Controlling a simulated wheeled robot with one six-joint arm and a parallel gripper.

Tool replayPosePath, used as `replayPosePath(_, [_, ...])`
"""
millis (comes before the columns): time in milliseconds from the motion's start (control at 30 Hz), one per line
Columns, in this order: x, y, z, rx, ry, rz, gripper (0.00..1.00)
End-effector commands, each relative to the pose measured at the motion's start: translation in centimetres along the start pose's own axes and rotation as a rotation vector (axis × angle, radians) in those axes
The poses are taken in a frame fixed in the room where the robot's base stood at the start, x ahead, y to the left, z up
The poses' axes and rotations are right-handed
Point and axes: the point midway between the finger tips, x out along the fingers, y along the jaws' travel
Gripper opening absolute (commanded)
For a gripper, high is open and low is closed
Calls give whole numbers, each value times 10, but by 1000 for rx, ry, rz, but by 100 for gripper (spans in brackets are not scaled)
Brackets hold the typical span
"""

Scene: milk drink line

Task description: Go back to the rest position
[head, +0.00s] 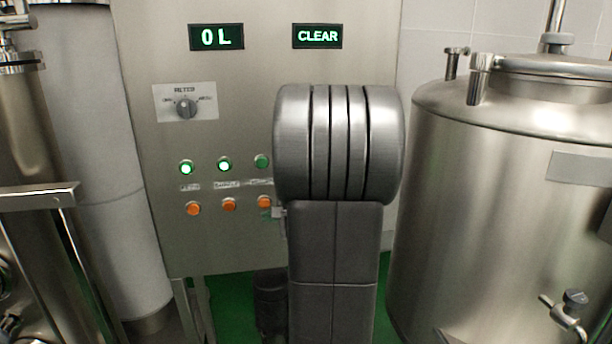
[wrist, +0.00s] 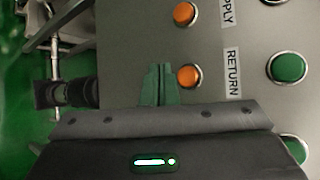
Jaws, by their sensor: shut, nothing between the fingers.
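My gripper (wrist: 160,68) is shut and empty in the wrist view, its green fingers together. The fingertips are in front of the control panel (head: 240,120), just beside an orange button (wrist: 188,76) in the RETURN row; I cannot tell whether they touch the panel. In the head view my arm hides most of the gripper, near the rightmost orange button (head: 264,202). Above that button is a green button (head: 262,161), which looks unlit. The two green buttons to its left are lit.
The panel displays read "0 L" (head: 216,37) and "CLEAR" (head: 317,36), above a rotary knob (head: 186,107). A large steel tank (head: 500,190) with a tap (head: 565,320) stands at right. Steel equipment (head: 40,150) stands at left. Green floor shows below the panel.

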Motion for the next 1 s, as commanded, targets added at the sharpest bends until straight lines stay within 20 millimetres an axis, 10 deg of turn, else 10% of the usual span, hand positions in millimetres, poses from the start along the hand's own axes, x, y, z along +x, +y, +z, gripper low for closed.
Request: replayPosePath(1000, [-36,26,26,1,0,0,0])
